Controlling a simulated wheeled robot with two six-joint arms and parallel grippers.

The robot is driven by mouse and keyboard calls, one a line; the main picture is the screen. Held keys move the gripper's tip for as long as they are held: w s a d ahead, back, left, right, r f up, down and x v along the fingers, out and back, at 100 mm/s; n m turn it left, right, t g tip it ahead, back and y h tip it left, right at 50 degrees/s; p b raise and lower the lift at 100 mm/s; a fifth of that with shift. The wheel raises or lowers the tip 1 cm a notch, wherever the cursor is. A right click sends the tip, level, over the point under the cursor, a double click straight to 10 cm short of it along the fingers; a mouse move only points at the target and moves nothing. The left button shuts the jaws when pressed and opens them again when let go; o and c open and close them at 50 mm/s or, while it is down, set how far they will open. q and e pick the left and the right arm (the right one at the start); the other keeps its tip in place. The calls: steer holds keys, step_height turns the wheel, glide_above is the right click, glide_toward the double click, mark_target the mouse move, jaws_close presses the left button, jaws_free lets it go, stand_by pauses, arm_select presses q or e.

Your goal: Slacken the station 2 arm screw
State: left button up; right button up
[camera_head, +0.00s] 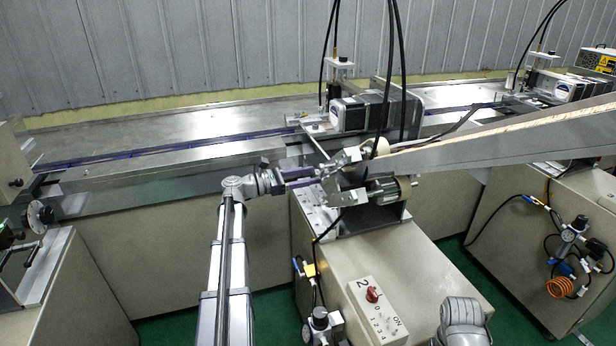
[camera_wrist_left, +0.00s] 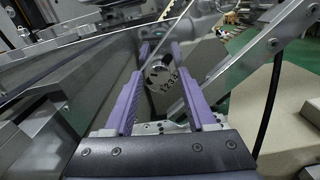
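My left gripper (camera_head: 308,176) reaches in from the left to the metal arm mechanism (camera_head: 345,190) on top of the station marked 2. Its two purple fingers stand apart in the left wrist view (camera_wrist_left: 162,60). A small round metal knob (camera_wrist_left: 160,78) with digits on its face, apparently the arm screw, shows between the fingers in that view. A gap shows beside the knob, and I cannot tell how deep it sits between the fingers. In the head view the knob is too small to make out. My right gripper is outside both views.
The station 2 cabinet (camera_head: 385,265) carries a switch panel (camera_head: 378,310) with a red knob. A long slanted beam (camera_head: 510,142) rises to the right. Black cables (camera_head: 390,60) hang above the motor (camera_head: 362,113). The conveyor bed (camera_head: 150,135) runs behind.

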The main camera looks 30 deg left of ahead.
arm_select(q)
steer(key=shift+o, duration=0.3)
steer(key=v, duration=0.8)
stand_by(0.4)
